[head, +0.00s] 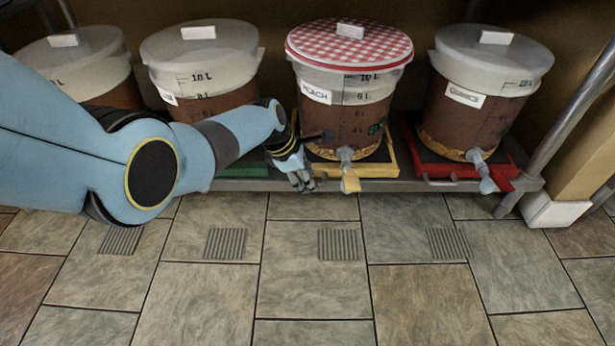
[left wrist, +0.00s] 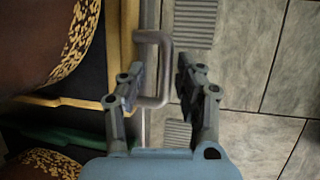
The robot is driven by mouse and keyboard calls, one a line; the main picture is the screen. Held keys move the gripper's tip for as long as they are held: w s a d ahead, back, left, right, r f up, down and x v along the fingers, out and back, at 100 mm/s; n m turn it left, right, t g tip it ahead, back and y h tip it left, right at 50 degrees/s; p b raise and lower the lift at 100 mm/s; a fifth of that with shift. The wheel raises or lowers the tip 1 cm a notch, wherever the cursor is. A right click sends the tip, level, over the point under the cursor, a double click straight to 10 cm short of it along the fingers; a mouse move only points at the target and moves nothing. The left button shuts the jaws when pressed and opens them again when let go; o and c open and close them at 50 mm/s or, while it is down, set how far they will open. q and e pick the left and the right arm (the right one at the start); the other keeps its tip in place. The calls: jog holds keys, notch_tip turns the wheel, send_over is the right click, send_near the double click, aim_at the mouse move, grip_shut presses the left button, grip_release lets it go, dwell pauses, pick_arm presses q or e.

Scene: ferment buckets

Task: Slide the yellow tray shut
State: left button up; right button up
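The yellow tray (head: 380,170) sits on the low shelf under the PEACH bucket (head: 345,115), which has a red checked lid. Its yellow edge (left wrist: 125,45) and a grey bar handle (left wrist: 165,60) show in the left wrist view. My left gripper (head: 302,182) is at the tray's front left, partly covering that corner in the head view. In the left wrist view my left gripper (left wrist: 161,65) is open, its fingers on either side of the handle's bar. Contact with the handle cannot be told. My right gripper is not in view.
A red tray (head: 435,160) under the QUINCE bucket (head: 475,100) is to the right. A green tray (head: 235,165) is to the left, partly behind my arm. Spigots (head: 345,158) overhang the shelf front. The tiled floor (head: 315,280) in front is clear.

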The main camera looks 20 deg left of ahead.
pick_arm(q)
jog(key=shift+r, duration=0.1)
jog(key=v, duration=1.1)
jog(key=shift+a+r, duration=0.2)
jog(key=shift+r, duration=0.15)
jog(key=shift+s, duration=0.1)
